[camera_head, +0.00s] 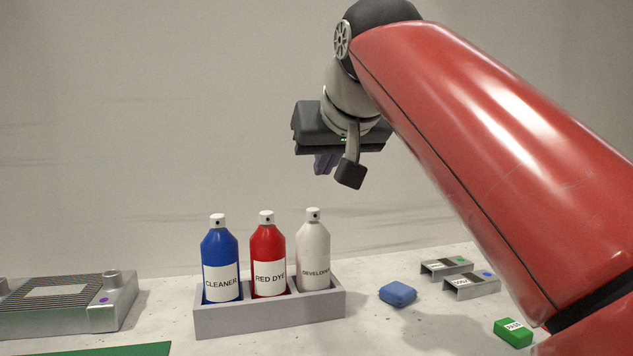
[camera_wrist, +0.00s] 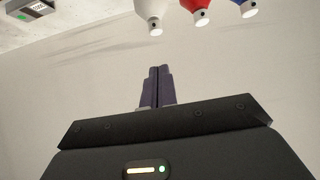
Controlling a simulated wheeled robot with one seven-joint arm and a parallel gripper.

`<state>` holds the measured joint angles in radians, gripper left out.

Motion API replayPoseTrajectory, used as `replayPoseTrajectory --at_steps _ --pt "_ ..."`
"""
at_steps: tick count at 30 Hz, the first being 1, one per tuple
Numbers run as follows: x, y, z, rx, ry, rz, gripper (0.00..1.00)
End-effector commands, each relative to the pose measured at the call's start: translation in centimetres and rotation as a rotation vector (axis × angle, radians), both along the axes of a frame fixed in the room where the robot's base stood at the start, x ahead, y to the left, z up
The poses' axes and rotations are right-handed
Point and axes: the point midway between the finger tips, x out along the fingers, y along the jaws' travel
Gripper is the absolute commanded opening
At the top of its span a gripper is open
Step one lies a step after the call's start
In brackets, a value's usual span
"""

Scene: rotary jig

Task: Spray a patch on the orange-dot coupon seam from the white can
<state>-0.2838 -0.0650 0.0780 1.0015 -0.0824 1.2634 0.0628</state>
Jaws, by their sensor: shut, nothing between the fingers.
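The white can (camera_head: 313,250), labelled DEVELOPER, stands upright in the right slot of a grey rack (camera_head: 270,316). Its top also shows at the upper edge of the wrist view (camera_wrist: 155,12). My gripper (camera_head: 326,164) is in the air above and behind the cans, apart from them. In the wrist view its two dark fingers (camera_wrist: 157,88) are together with nothing between them. No orange dot shows in either view. Two small grey coupons at the right bear a green dot (camera_head: 460,260) and a blue dot (camera_head: 487,274).
The blue CLEANER can (camera_head: 221,262) and the RED DYE can (camera_head: 268,258) share the rack. A grey ribbed block (camera_head: 100,312) with a purple dot is at left, near a green mat (camera_head: 130,350). A blue pad (camera_head: 398,294) and a green block (camera_head: 513,332) lie to the right.

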Motion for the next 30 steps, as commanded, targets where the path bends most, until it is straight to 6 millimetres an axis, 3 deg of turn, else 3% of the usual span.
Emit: replayPoseTrajectory --at_steps 3,9,30 --pt "-1.7 -0.4 1.3 0.001 -0.002 0.000 0.00" --pt "-3.2 -0.8 2.5 -0.001 -0.001 0.001 0.00" --pt "-3.4 -0.9 2.7 0.000 -0.001 0.000 0.00"
